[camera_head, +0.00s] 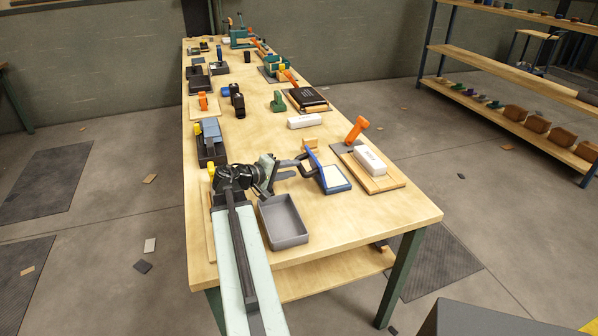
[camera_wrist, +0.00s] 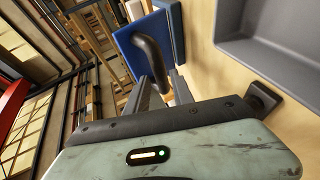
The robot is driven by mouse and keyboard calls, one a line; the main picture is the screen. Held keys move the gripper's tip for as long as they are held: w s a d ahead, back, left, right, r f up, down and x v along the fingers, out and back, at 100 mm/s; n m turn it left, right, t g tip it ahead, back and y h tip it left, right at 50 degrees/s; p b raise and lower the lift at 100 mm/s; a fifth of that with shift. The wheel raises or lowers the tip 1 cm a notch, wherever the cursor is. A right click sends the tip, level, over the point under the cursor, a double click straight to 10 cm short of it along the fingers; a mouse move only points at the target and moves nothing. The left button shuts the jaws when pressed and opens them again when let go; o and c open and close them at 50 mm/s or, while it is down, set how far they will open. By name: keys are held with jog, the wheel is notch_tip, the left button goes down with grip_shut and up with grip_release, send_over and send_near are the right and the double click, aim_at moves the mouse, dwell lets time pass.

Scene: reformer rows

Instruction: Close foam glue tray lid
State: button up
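The foam glue tray (camera_head: 337,185) is a blue tray with a pale inside near the table's front right. Its blue lid (camera_head: 315,161) stands raised and tilted on the tray's left side; the lid also shows in the wrist view (camera_wrist: 135,48). A dark curved handle (camera_wrist: 150,55) sticks out from the lid toward my gripper. My gripper (camera_head: 297,169) is left of the lid, its two fingers spread apart. In the wrist view the fingers (camera_wrist: 160,84) lie on either side of the handle's near end. Contact with the handle cannot be told.
A grey open bin (camera_head: 283,220) stands close in front of my gripper. A wooden board (camera_head: 377,181) with a white block (camera_head: 370,160) and an orange-handled tool (camera_head: 356,129) lie right of the tray. Several tools fill the table farther back. The front right corner is clear.

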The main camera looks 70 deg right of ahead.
aim_at(300, 167)
jog(key=b+x, duration=0.1)
jog(key=x, duration=0.3)
jog(key=shift+s+d+f, duration=0.1)
jog(key=shift+s+d, duration=0.05)
jog(key=shift+d, duration=0.1)
jog(key=shift+c, duration=0.3)
grip_shut()
dwell(0.9)
